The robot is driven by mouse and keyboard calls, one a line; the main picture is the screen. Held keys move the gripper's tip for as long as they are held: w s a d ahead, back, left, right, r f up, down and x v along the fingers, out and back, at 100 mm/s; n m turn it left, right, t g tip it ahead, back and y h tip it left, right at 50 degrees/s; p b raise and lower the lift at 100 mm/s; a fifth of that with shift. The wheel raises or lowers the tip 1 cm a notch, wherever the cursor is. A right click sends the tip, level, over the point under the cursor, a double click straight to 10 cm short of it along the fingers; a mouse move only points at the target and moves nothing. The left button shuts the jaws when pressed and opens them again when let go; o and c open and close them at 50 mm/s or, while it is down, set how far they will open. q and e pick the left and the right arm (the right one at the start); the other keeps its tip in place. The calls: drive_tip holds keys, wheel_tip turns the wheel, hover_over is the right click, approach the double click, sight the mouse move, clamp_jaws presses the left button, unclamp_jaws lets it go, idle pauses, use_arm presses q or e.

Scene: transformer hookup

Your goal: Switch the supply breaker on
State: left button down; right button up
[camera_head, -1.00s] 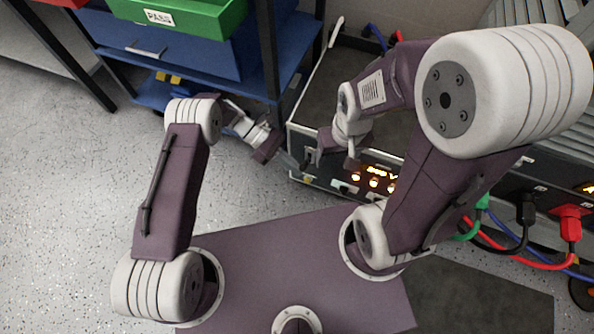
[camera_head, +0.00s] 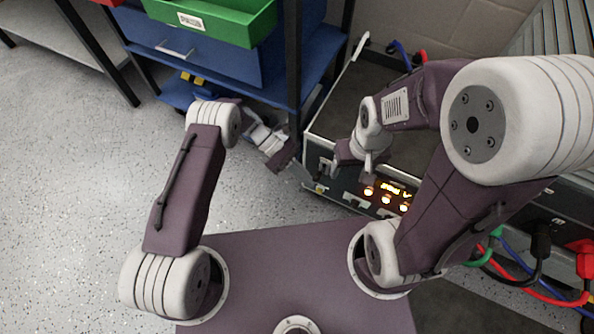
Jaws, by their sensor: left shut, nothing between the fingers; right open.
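The supply unit (camera_head: 335,112) is a dark case with pale edges, standing on the floor right of centre. Its front panel has orange lit lamps (camera_head: 386,198) and a glowing display (camera_head: 394,188). A small grey lever-like part (camera_head: 325,167) at the panel's left end may be the breaker; its position is too small to tell. My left gripper (camera_head: 294,168) is shut and empty, just left of that panel end; I cannot tell whether it touches. My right gripper (camera_head: 360,170) is open over the front edge of the case, left of the display, partly hidden by its own arm.
A blue shelf rack (camera_head: 215,55) with a green tray (camera_head: 222,24) stands close behind my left gripper. Black, red, green and blue cables (camera_head: 540,265) hang from equipment at the right. The floor at the left (camera_head: 80,200) is clear.

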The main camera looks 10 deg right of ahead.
use_arm(q)
drive_tip(key=w+a+r, duration=0.1)
drive_tip(key=w+a, duration=0.5)
drive_tip(key=shift+a+r, duration=0.4)
drive_tip(key=shift+w+r+p, duration=0.1)
drive_tip(key=shift+w+p, duration=0.05)
drive_tip(key=shift+p, duration=0.15)
drive_tip(key=s+a+r+m+t+y+p, duration=0.1)
drive_tip(key=a+r+m+t+y+p, duration=0.35)
drive_tip(key=a+r, duration=0.65)
drive_tip(key=s+a+r+m+t+y+p, duration=0.2)
drive_tip(key=s+a+r+m+t+y, duration=0.25)
drive_tip(key=s+a+r+m, duration=0.6)
wheel_tip(320, 180, up, 36)
drive_tip(key=s+d+n+p, duration=0.1)
drive_tip(key=d+n+p, duration=0.1)
drive_tip(key=p, duration=3.5)
drive_tip(key=shift+d+t+p, duration=0.25)
drive_tip(key=shift+t+p, duration=0.05)
